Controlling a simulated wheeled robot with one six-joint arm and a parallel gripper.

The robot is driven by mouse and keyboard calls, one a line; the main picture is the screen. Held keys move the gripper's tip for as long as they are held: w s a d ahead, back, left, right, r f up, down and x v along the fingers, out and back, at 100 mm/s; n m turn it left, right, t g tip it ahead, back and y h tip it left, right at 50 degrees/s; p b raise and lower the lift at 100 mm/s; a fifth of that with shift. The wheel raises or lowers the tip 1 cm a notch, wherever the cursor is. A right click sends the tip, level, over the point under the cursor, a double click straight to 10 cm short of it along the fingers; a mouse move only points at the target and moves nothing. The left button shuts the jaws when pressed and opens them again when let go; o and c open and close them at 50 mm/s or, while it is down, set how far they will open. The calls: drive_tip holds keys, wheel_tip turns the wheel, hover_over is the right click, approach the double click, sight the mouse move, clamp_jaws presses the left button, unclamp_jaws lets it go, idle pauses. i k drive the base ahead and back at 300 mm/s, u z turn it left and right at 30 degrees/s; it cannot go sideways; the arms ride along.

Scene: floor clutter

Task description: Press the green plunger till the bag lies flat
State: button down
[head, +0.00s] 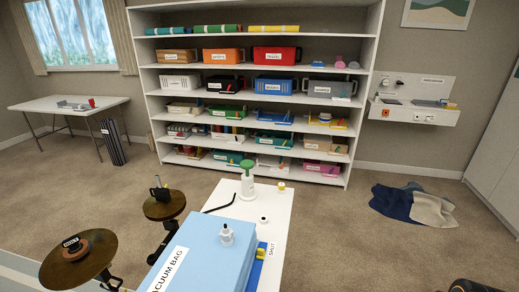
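A white hand pump (247,186) with a green plunger (246,163) on top stands upright at the far end of a narrow white bench. The plunger looks raised above the pump body. The light blue vacuum bag (205,255) lies at the near end and looks thick and full. A grey-white valve (226,235) sits on its top. A black hose (219,208) runs from near the pump towards the bag; its ends are unclear. A blue and yellow piece marked SHUT (264,250) is at the bag's right edge. My gripper is not in view.
The white bench (270,205) also bears a yellow block (281,187) and a small white piece (264,219). Round brown stands (164,204) are left of it. A shelf (344,120) stands behind. Clothes (412,205) lie on the floor to the right.

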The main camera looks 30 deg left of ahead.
sight(247, 164)
drive_tip(key=i, duration=2.7)
drive_tip(key=u, duration=3.7)
drive_tip(key=i, duration=0.5)
